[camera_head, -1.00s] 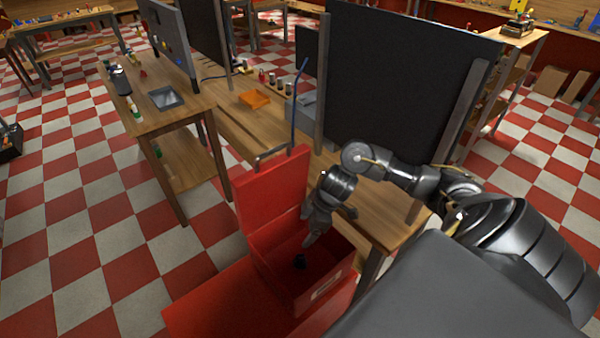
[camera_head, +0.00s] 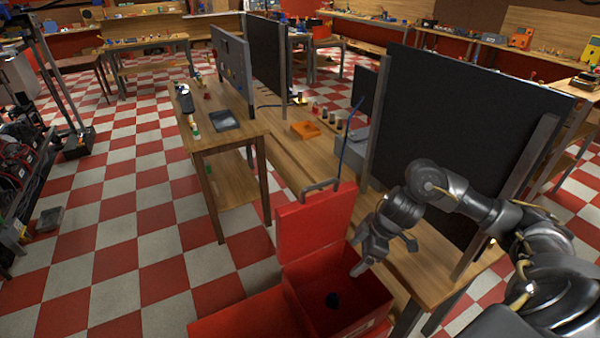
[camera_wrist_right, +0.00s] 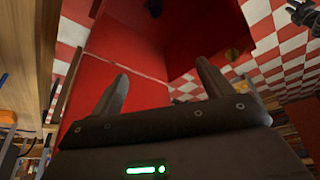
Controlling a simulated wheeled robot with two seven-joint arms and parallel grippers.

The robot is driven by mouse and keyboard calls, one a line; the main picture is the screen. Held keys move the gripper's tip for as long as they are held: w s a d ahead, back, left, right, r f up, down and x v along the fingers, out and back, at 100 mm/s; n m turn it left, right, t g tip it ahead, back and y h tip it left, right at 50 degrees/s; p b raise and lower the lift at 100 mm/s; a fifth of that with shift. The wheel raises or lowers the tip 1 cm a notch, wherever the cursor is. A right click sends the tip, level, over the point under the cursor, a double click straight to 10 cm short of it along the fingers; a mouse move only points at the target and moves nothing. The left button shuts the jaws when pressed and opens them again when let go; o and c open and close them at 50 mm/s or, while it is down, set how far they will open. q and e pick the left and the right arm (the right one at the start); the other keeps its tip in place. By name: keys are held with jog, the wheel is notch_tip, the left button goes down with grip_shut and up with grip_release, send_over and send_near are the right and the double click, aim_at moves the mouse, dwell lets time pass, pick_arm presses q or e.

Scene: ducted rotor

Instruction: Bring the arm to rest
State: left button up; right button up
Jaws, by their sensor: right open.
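My right gripper (camera_head: 385,258) is open above the open red box (camera_head: 365,318), near its back right side in the head view. Nothing is between its fingers. In the right wrist view the two fingers (camera_wrist_right: 162,76) stand apart, with red box surfaces beyond them. A small black thing (camera_head: 332,300) lies inside the box; a dark thing also shows at the top of the wrist view (camera_wrist_right: 155,8). My right arm is bent and comes in from the right. My left gripper is not identifiable in either view.
The wooden bench (camera_head: 425,275) with a dark upright panel (camera_head: 460,140) stands close beside the right arm. The red lid (camera_head: 315,228) stands upright behind the box. An orange tray (camera_head: 305,130) lies farther back. Checkered floor (camera_head: 130,240) is open at left. A dark jointed thing (camera_wrist_right: 305,14) shows in the wrist view.

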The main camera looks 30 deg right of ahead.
jog(key=a+f+m+t+y, duration=0.1)
jog(key=a+f+t, duration=0.15)
jog(key=a, duration=0.55)
jog(key=a+f+t, duration=0.1)
jog(key=a+t, duration=0.2)
jog(key=a, duration=0.5)
jog(key=s+d+f+m+g+h, duration=0.1)
jog(key=s+f+m+g+h, duration=0.2)
jog(key=s, duration=0.6)
jog(key=s+d+f+m+g+h, duration=0.1)
jog(key=s+d+f+m+g, duration=0.2)
jog(key=s, duration=0.6)
notch_tip(320, 180, down, 27)
jog(key=a+m+b, duration=0.1)
jog(key=b, duration=0.2)
jog(key=s+d+f+g+b, duration=0.1)
jog(key=s+d+f+b, duration=0.1)
jog(key=s+f, duration=1.5)
notch_tip(320, 180, down, 3)
jog(key=shift+d+r+h, duration=0.1)
jog(key=shift+d+h, duration=0.2)
jog(key=shift+d, duration=0.1)
